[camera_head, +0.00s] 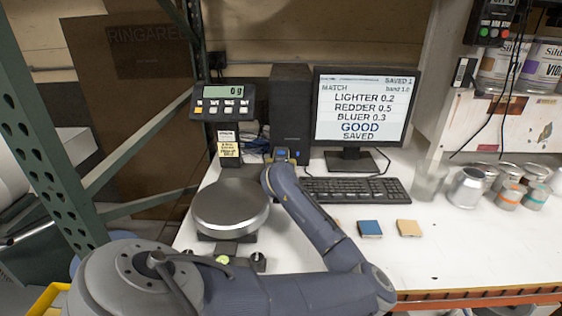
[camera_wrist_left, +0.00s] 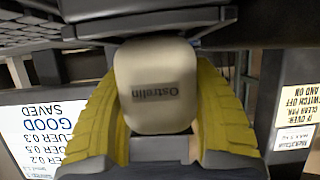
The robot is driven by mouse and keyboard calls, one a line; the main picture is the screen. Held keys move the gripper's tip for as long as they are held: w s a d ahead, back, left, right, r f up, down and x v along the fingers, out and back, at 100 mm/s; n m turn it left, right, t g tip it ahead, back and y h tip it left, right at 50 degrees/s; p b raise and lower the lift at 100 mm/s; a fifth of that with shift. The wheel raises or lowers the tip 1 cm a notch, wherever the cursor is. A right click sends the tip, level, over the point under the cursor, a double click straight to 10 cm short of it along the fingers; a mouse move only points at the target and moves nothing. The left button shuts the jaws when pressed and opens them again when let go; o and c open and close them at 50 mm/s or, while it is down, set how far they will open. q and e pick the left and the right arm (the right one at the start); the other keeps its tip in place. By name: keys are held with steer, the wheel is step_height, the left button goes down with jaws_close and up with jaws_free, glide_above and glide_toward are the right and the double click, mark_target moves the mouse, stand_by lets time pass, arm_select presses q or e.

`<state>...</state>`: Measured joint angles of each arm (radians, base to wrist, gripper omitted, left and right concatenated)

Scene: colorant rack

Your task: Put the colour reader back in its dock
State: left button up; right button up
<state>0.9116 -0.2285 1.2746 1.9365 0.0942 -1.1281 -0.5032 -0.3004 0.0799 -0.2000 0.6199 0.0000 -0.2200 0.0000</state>
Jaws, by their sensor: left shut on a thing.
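In the head view my left gripper (camera_head: 281,156) is in front of the black computer tower, left of the keyboard; the reader is mostly hidden there. A dark, flat-edged piece (camera_wrist_left: 140,8) lies just beyond the reader in the wrist view; I cannot tell whether it is the dock or whether they touch. My right gripper is not in view.
The round scale (camera_head: 230,207) is left of my forearm, its display (camera_head: 222,101) behind. The computer tower (camera_head: 290,107), monitor (camera_head: 360,108) and keyboard (camera_head: 355,190) stand close by. Cans (camera_head: 467,188) and sample chips (camera_head: 369,228) are to the right. The front right bench is clear.

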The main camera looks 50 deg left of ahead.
arm_select(q)
steer(key=o, duration=1.5)
steer(key=shift+f, duration=0.1)
steer(key=shift+v, duration=3.8)
